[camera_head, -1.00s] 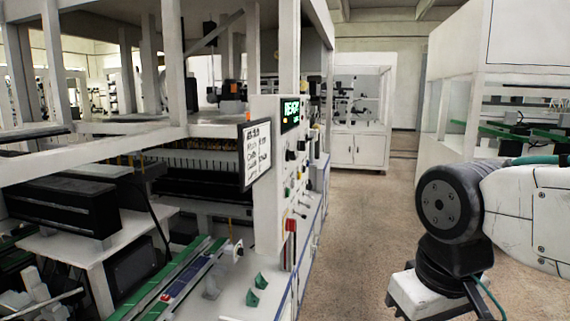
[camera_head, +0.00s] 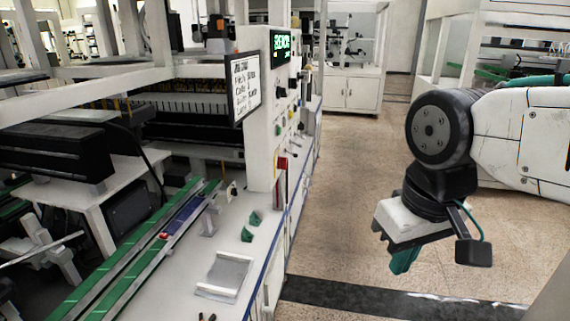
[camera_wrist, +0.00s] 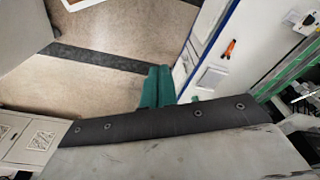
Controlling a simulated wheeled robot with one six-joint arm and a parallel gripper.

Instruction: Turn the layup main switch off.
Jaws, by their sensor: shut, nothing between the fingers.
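The white control panel (camera_head: 259,120) stands at the left of the aisle, with a lit green display (camera_head: 282,45) on top. Its side face, seen at a steep angle, carries several dark knobs and small levers. A red part (camera_head: 282,163) sits low on it. I cannot tell which control is the main switch or how it is set. My gripper (camera_head: 404,262) has green fingers and hangs over the aisle floor, right of the panel and apart from it. In the wrist view the fingers (camera_wrist: 157,88) are together and empty; the panel's controls do not show there.
A white bench top (camera_head: 190,265) below the panel holds a grey plate (camera_head: 226,274) and green blocks (camera_head: 250,225). Green-edged rails (camera_head: 130,262) run along its left. An orange-handled tool (camera_wrist: 229,47) lies there in the wrist view. The aisle floor (camera_head: 345,210) is clear.

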